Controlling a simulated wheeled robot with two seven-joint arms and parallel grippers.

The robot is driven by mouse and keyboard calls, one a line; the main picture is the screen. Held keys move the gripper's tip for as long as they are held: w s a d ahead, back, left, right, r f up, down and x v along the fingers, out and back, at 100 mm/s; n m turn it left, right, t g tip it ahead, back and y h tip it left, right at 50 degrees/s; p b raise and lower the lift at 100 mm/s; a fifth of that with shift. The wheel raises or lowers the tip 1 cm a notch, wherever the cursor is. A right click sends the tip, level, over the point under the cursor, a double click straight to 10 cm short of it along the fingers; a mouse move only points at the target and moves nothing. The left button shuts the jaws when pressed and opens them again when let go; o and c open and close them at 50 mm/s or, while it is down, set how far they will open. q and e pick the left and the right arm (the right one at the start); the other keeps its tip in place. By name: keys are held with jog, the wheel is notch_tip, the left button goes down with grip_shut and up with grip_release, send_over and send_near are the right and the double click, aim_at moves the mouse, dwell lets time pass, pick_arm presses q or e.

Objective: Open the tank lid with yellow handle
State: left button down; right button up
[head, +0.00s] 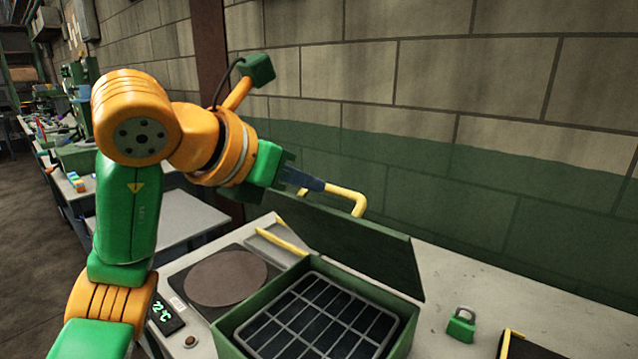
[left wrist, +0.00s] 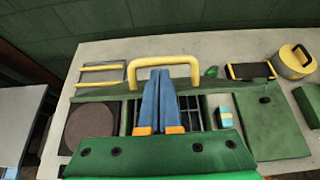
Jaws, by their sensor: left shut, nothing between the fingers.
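The green tank (head: 232,342) stands on the bench with a dark grid inside. Its green lid (head: 350,240) is raised and tilted up at the back, so the inside shows. The yellow handle (head: 347,197) is on the lid's far side; it also shows in the left wrist view (left wrist: 165,64). My left gripper (head: 318,185) is shut and empty, with its blue fingertips (left wrist: 159,74) right at the handle. I cannot tell whether they touch it. The grid (left wrist: 190,117) shows on both sides of the fingers. My right gripper is not in view.
A scale with a round plate (head: 225,278) stands left of the tank, and a shallow tray with yellow bars (head: 278,238) lies behind it. A green padlock (head: 461,325) and a black yellow-edged case (head: 515,345) lie to the right. A block wall (head: 480,170) closes the back.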

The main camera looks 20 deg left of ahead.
aim_at(335, 188)
pick_arm(q)
jog(key=x, duration=0.3)
jog(key=shift+d, duration=0.3)
jog(key=shift+w+r+p, duration=0.15)
jog(key=shift+w+p, duration=0.05)
jog(key=shift+p, duration=0.3)
jog(key=shift+w+d+r+p, duration=0.25)
jog(key=shift+w+r+p, duration=0.25)
jog(key=shift+w+p, duration=0.3)
jog(key=w+d+p, duration=0.2)
jog(key=w+p, duration=0.4)
jog(key=w, duration=0.1)
jog(key=w+d+r+p, duration=0.1)
jog(key=w+d+p, duration=0.2)
jog(key=w+p, duration=0.3)
jog(key=shift+w+d+r+p, duration=0.15)
jog(key=shift+w+r+p, duration=0.2)
jog(key=shift+w, duration=0.4)
